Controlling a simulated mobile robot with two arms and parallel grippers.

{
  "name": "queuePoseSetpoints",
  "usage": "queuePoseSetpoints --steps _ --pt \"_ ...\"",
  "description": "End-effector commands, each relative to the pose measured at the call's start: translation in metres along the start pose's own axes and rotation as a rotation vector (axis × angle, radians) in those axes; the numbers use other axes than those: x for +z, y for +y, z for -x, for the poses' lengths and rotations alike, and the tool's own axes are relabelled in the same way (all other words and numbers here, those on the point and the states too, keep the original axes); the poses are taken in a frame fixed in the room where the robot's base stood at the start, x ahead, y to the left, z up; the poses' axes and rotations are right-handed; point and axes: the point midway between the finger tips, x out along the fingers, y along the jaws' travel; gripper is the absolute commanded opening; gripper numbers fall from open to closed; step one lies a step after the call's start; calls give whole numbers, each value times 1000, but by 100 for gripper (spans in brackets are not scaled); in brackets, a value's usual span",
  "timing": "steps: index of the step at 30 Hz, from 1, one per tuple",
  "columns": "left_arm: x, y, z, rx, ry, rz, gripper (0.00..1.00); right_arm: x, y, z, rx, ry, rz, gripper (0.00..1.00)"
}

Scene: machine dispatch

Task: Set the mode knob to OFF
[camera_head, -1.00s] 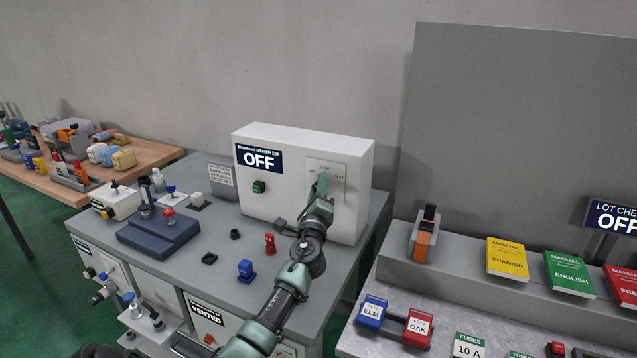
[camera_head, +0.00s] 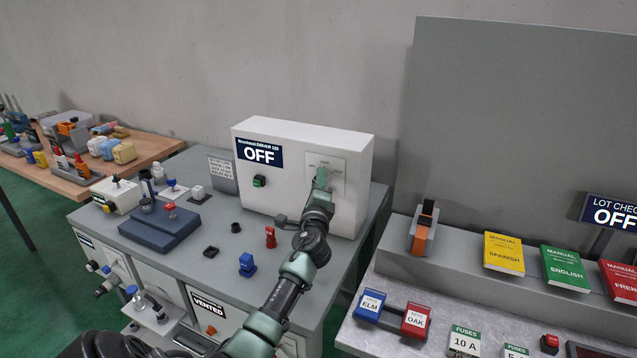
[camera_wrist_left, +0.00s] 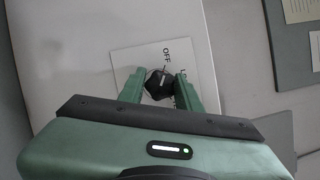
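The mode knob (camera_wrist_left: 158,84) is a dark, faceted knob on a pale label plate (camera_head: 337,167) on the front of a white box (camera_head: 300,196). The pale mark on the knob points roughly toward the OFF label (camera_wrist_left: 165,52). In the head view my left gripper (camera_head: 321,178) is at the plate and hides the knob. A dark display (camera_head: 259,153) on the box reads OFF. My right gripper is not in view.
A green button (camera_head: 259,181) is left of the plate. Blue (camera_head: 247,264) and red (camera_head: 270,237) pieces stand on the grey bench below. A shelf with manuals (camera_head: 504,253) and an orange-and-black tool (camera_head: 423,228) is at right. A wooden table (camera_head: 155,148) is at left.

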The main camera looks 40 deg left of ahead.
Motion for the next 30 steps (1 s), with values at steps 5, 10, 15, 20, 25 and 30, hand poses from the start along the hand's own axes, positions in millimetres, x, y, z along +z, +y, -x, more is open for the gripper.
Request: queuePoseSetpoints --steps 5,10,15,20,25,30 --pt "0 0 0 0 0 -1 52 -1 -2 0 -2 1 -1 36" --pt "0 0 0 0 0 -2 52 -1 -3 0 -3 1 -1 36" --pt "-1 1 14 -2 2 -3 52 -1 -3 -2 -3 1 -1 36" --pt "-1 3 42 -1 3 -2 52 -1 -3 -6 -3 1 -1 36" --pt "-1 3 68 1 2 -1 52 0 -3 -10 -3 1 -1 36" --pt "0 1 78 0 1 -2 52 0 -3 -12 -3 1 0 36"
